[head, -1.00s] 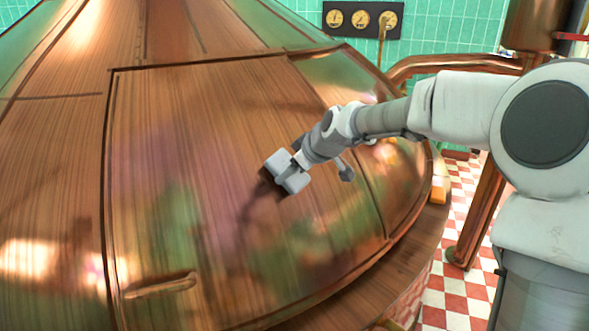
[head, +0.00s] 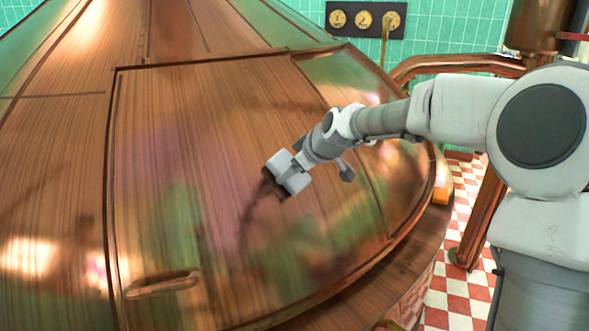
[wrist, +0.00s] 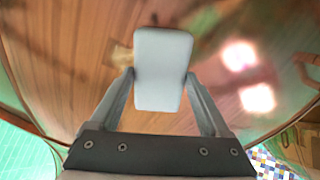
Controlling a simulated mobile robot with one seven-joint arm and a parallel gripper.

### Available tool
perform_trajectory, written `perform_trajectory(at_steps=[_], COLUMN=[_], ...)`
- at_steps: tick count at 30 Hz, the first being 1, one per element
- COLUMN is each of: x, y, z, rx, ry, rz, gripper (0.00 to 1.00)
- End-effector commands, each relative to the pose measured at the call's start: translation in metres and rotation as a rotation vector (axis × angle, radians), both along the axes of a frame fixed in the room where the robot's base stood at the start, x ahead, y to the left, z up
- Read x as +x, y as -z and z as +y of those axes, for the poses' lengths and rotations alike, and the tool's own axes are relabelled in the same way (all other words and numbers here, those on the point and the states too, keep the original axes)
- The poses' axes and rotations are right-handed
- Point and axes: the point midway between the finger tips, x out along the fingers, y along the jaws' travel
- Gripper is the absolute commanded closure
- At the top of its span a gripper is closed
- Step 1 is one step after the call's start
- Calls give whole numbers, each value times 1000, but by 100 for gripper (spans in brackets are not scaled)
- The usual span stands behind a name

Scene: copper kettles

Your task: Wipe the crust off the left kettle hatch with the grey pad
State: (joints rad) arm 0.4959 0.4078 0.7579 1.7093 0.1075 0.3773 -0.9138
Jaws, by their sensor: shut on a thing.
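The left kettle hatch (head: 180,130) is a large framed copper panel, streaked with reflections, with a bar handle (head: 162,285) at its lower left. My gripper (head: 296,169) is shut on the pale grey pad (head: 282,166) over the right half of the hatch. In the wrist view the pad (wrist: 163,70) sits between my two fingertips (wrist: 162,82). I cannot tell whether the pad touches the copper. A small tan patch (wrist: 122,55), perhaps crust, shows left of the pad in the wrist view. The surface behind the pad is hidden.
A wooden ledge (head: 408,270) runs around the kettle's foot, with an orange block (head: 440,189) on it. Copper pipes (head: 478,225) stand at the right over a red-and-white checked floor (head: 455,305). A gauge panel (head: 365,19) hangs on the green tiled wall.

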Motion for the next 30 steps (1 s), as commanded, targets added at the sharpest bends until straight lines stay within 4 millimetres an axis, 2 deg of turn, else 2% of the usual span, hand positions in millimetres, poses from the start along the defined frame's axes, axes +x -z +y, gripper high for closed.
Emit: perform_trajectory(at_steps=[20,30], x=[7,19], y=[8,6], z=[4,-17], rx=[-1,1], ry=[0,2], rz=[-1,0], gripper=[64,64])
